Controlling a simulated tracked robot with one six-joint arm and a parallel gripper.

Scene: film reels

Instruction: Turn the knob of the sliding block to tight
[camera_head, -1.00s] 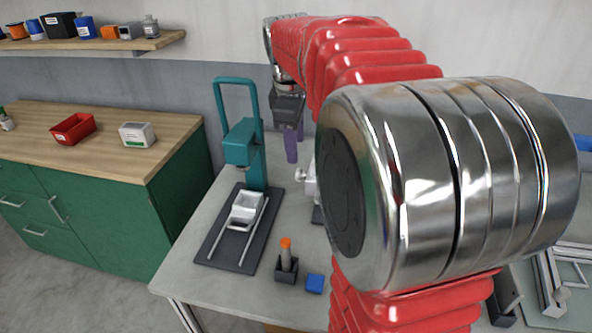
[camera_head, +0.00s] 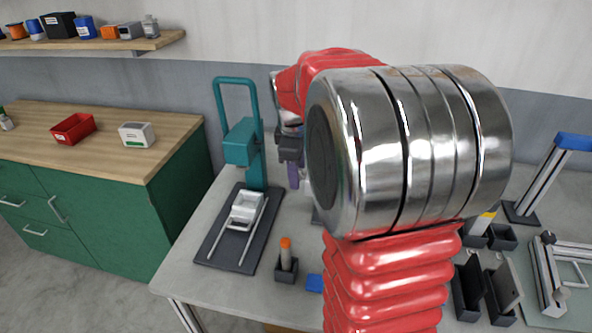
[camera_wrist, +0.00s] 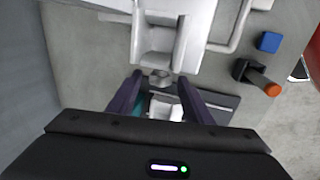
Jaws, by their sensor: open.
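In the wrist view, a pale grey block (camera_wrist: 158,42) stands at the top centre, with a small round metal knob (camera_wrist: 160,79) on its side facing me. My gripper (camera_wrist: 160,82) is open. Its two purple fingers reach up from the bottom, one on each side of the knob, with visible gaps. I cannot tell whether the fingertips are level with the knob in depth. In the head view, a purple finger of my gripper (camera_head: 293,177) shows just left of my arm. My arm hides the block and knob there.
A teal press (camera_head: 241,150) on a dark plate (camera_head: 217,240) stands left of my gripper. A small dark holder (camera_head: 286,271) with an orange-topped piece and a blue block (camera_head: 314,283) sit at the table front. Holders and a metal frame (camera_head: 546,285) lie right.

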